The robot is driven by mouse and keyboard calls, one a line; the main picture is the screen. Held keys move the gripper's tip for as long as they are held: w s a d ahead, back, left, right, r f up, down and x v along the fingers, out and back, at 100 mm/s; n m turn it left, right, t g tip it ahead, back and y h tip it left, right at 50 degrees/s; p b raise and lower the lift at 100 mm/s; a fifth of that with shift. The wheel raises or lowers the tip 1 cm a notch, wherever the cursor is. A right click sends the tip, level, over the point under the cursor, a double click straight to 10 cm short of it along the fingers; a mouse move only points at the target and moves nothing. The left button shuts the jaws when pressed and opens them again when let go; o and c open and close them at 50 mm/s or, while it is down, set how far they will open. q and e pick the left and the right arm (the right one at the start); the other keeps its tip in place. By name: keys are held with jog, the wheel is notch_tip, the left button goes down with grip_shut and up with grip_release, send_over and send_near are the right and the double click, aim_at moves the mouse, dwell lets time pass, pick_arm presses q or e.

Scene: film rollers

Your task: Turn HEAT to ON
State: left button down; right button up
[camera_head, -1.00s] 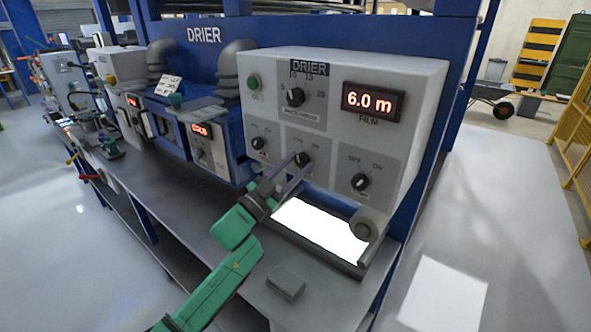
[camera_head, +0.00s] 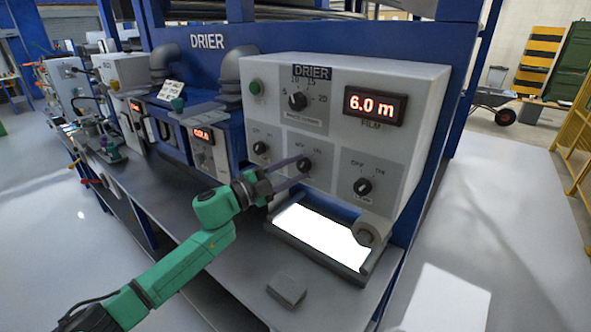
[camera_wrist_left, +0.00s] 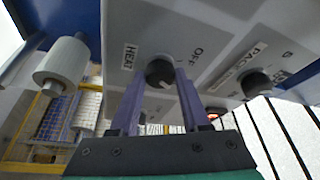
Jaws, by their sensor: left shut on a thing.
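The HEAT knob (camera_wrist_left: 158,72) is a black dial on the drier's grey panel, with a HEAT label (camera_wrist_left: 130,56) and OFF text (camera_wrist_left: 197,55) beside it in the left wrist view. In the head view it is the middle knob (camera_head: 304,164) of the lower row. My left gripper (camera_head: 301,168) reaches it from the lower left, its purple fingers shut on the knob's two sides. The fingers also show in the wrist view (camera_wrist_left: 161,82). The ON mark is not readable there, and the knob's exact pointer setting is unclear. My right gripper is not in view.
The drier box (camera_head: 420,90) carries a 6.0 m display (camera_head: 375,106), an upper dial (camera_head: 298,101) and other knobs to the left (camera_head: 260,148) and right (camera_head: 362,187). A bright lit tray (camera_head: 320,237) lies below. A grey block (camera_head: 287,290) sits on the bench.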

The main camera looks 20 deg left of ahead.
pick_arm(q)
jog(key=shift+m, duration=0.4)
jog(key=shift+c, duration=1.9)
grip_release()
jog(key=b+v, duration=0.6)
jog(key=v, duration=0.8)
jog(key=shift+s+a+r, duration=0.15)
jog(key=shift+s+a, duration=0.05)
jog(key=shift+a, duration=0.1)
